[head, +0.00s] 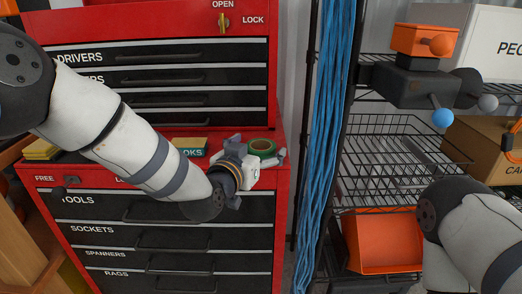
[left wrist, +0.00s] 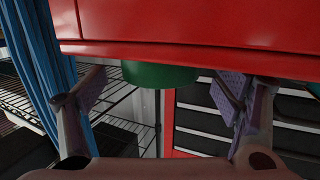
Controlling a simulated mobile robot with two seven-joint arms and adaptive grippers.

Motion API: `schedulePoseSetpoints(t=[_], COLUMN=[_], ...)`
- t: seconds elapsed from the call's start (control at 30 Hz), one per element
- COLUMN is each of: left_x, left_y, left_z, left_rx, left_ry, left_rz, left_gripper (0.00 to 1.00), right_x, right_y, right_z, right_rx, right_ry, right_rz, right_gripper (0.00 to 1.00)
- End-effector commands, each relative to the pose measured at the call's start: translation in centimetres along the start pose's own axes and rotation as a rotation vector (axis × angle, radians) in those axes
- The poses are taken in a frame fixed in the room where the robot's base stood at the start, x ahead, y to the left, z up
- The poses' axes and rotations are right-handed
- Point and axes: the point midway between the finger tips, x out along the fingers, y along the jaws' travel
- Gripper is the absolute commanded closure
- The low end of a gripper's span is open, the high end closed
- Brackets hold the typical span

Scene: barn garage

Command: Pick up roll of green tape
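The roll of green tape (head: 262,146) lies on the ledge of the red tool chest, near its right end. In the left wrist view the green roll (left wrist: 160,76) shows against the red edge, beyond and between the two fingers. My left gripper (head: 256,156) reaches in from the left at the near side of the roll. Its fingers are spread wide, one to each side of the roll, and the left wrist view (left wrist: 160,97) shows nothing between the tips in contact. The gripper hides part of the roll. My right arm shows at the lower right, but its gripper is out of view.
A small green-and-tan box (head: 190,146) and a yellow stack (head: 41,149) also sit on the red tool chest's ledge (head: 110,162). Blue cables (head: 328,130) hang right of the chest. A wire rack (head: 385,150) beyond holds cartons and an orange bin (head: 382,242).

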Motion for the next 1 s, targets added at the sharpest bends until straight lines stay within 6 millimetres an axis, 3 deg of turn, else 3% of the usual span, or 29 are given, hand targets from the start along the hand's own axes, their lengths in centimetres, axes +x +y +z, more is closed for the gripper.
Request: schedulePoseSetpoints(t=[0.1, 0.13, 0.33, 0.73, 0.87, 1.0], left_x=[-0.1, -0.1, -0.1, -0.2, -0.6, -2.7], left_y=[0.0, 0.0, 0.0, 0.0, 0.0, 2.3], left_z=[-0.2, -0.2, -0.2, -1.0, -3.4, -7.2], left_rx=[0.001, 0.001, 0.001, 0.002, 0.004, 0.010], left_ry=[0.002, 0.002, 0.002, 0.006, 0.011, 0.019], left_rz=[0.000, 0.000, 0.000, -0.001, -0.001, 0.002], left_gripper=[0.17, 0.22, 0.67, 0.69, 0.69, 0.69], right_x=[-0.1, -0.1, -0.1, -0.3, -0.8, -2.3], right_y=[0.0, 0.0, 0.0, 0.0, 0.0, -0.1], right_z=[-0.1, -0.1, -0.1, -0.2, -0.5, -1.5], right_rx=[0.000, 0.000, 0.000, 0.000, 0.000, -0.001], right_ry=[0.003, 0.003, 0.003, 0.009, 0.024, 0.071], right_rz=[0.000, 0.000, 0.000, 0.000, -0.001, -0.003], right_gripper=[0.60, 0.60, 0.60, 0.60, 0.60, 0.60])
